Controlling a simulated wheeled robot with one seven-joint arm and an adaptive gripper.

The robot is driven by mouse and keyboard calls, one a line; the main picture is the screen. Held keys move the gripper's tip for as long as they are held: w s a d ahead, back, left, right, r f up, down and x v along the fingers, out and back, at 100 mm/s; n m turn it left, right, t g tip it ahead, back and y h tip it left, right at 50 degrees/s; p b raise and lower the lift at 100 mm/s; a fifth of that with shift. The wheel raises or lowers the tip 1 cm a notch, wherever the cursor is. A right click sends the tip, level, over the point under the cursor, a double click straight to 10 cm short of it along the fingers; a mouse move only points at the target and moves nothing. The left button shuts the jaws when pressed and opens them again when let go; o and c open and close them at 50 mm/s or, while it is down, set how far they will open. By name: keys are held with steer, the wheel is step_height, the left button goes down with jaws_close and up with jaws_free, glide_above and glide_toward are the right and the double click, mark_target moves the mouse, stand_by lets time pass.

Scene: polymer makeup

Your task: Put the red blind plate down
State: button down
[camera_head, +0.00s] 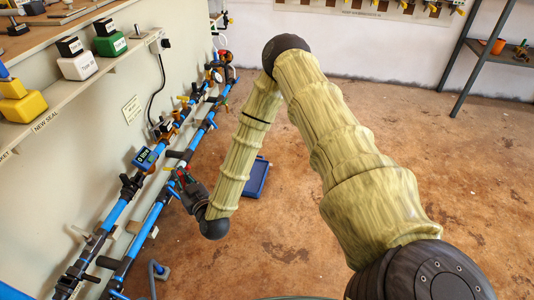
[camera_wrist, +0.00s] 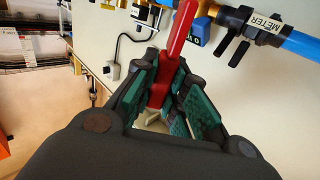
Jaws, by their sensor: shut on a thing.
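The red blind plate (camera_wrist: 178,35) is a long red piece held between the green finger pads of my gripper (camera_wrist: 163,85) in the wrist view. It points up and away from the fingers, and its lower end is partly hidden between the pads. In the head view my gripper (camera_head: 184,181) is beside the blue pipework (camera_head: 152,210) on the left wall. Only a small bit of red shows there, so I cannot tell whether the plate touches the pipes.
A blue tray (camera_head: 265,161) lies on the floor behind my forearm. Open floor is to the right.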

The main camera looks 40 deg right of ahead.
steer(key=s+d+f+m+g+h, duration=0.1)
steer(key=d+f+m+h, duration=0.15)
steer(key=d+f, duration=0.55)
steer(key=s+d+f+m+g+h, duration=0.1)
steer(key=d+f+h, duration=0.2)
steer(key=d+f, duration=0.45)
steer(key=s+d+f+m+h, duration=0.2)
steer(key=d+f+h, duration=0.1)
steer(key=d+f, duration=0.45)
steer(key=shift+w+d+f+b, duration=0.85)
steer(key=shift+w+b, duration=0.6)
steer(key=shift+w, duration=1.15)
steer(key=shift+w+d+f+b, duration=0.9)
steer(key=shift+w+b, duration=0.55)
steer(key=shift+w, duration=1.1)
steer(key=shift+w+d+f+b, duration=0.85)
steer(key=shift+w+b, duration=0.6)
steer(key=shift+w, duration=1.15)
steer(key=shift+d+r, duration=0.1)
steer(key=shift+r, duration=0.05)
steer(key=c, duration=1.5)
jaws_free()
steer(key=shift+o, duration=0.2)
